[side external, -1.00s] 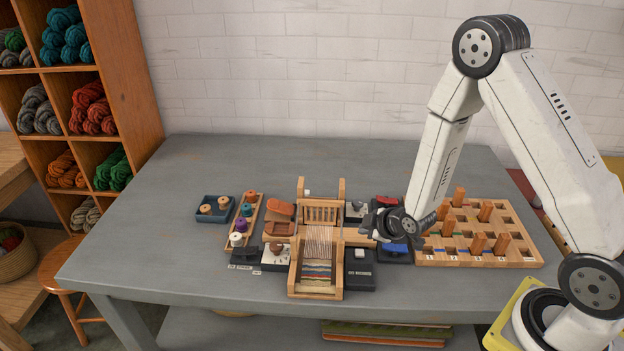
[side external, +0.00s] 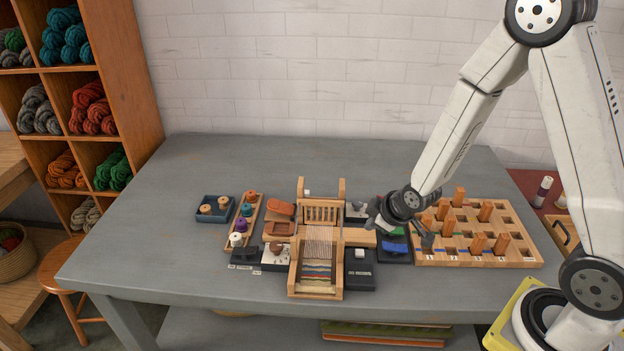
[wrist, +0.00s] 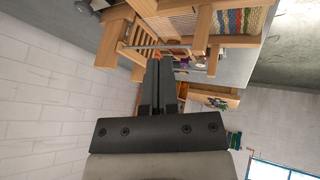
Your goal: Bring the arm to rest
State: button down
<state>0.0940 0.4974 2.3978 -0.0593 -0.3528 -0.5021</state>
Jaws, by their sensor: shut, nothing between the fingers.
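My gripper (side external: 374,214) is at the lower end of my arm, in the air over the right side of the small wooden loom (side external: 318,278). Its fingers look small and dark in the side view. In the wrist view the two dark fingers (wrist: 160,66) lie together, with nothing between them. The loom (wrist: 236,40) also shows there, tilted, beyond and above the fingers. It carries pale warp threads and a striped woven band.
A wooden peg rack (side external: 480,260) with several upright pegs stands to the right, below my arm. Left of the loom are a spool tray (side external: 243,222) and a blue tray (side external: 200,215). The grey table (side external: 150,235) is bare at the far left and along the back.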

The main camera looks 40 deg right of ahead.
jog(key=s+a+r+m+g, duration=0.3)
jog(key=s+r+m+g, duration=0.1)
jog(key=s+r, duration=0.4)
jog(key=shift+s+a+m, duration=0.15)
jog(key=shift+s+m, duration=0.55)
jog(key=shift+s, duration=0.55)
